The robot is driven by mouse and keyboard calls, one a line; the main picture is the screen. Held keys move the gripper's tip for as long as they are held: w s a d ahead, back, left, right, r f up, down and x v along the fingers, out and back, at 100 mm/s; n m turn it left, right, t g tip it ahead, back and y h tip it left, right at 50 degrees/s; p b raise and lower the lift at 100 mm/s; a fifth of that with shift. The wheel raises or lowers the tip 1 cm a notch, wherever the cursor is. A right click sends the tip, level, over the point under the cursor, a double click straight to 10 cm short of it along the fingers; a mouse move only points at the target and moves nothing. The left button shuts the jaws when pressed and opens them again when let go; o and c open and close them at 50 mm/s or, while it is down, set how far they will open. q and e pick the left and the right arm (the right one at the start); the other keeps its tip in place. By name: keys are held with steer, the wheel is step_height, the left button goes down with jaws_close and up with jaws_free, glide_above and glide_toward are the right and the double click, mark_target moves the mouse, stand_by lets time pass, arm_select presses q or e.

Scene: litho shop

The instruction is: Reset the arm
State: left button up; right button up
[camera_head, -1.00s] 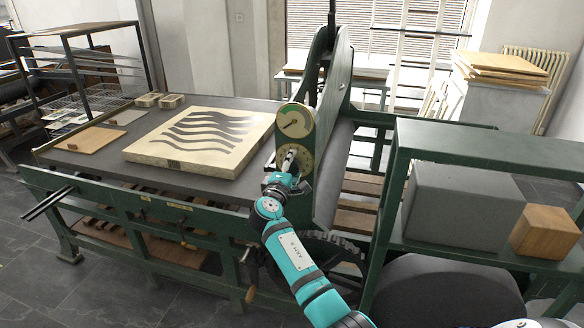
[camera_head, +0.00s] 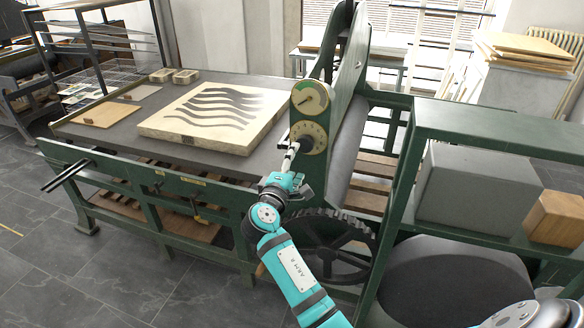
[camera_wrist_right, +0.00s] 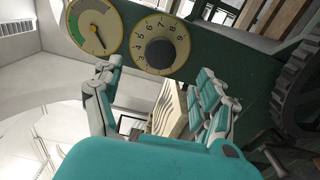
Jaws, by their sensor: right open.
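My right arm, teal and grey, reaches up from the bottom of the head view. Its gripper (camera_head: 290,163) is just in front of and below the numbered dial (camera_head: 308,137) on the green press frame. In the right wrist view the gripper (camera_wrist_right: 158,95) has its fingers spread apart with nothing between them. The numbered dial with a dark knob (camera_wrist_right: 160,53) lies beyond the fingertips, and the fingers appear clear of the knob. My left gripper is not in view.
Above the numbered dial is a gauge with a green sector (camera_head: 310,97). A patterned stone slab (camera_head: 215,115) lies on the press bed, left of the arm. A green shelf (camera_head: 500,130) holding a grey block (camera_head: 478,192) and a wooden block (camera_head: 556,218) stands close at right. A toothed wheel (camera_head: 325,248) sits below.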

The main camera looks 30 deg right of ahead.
steer(key=shift+v, duration=0.9)
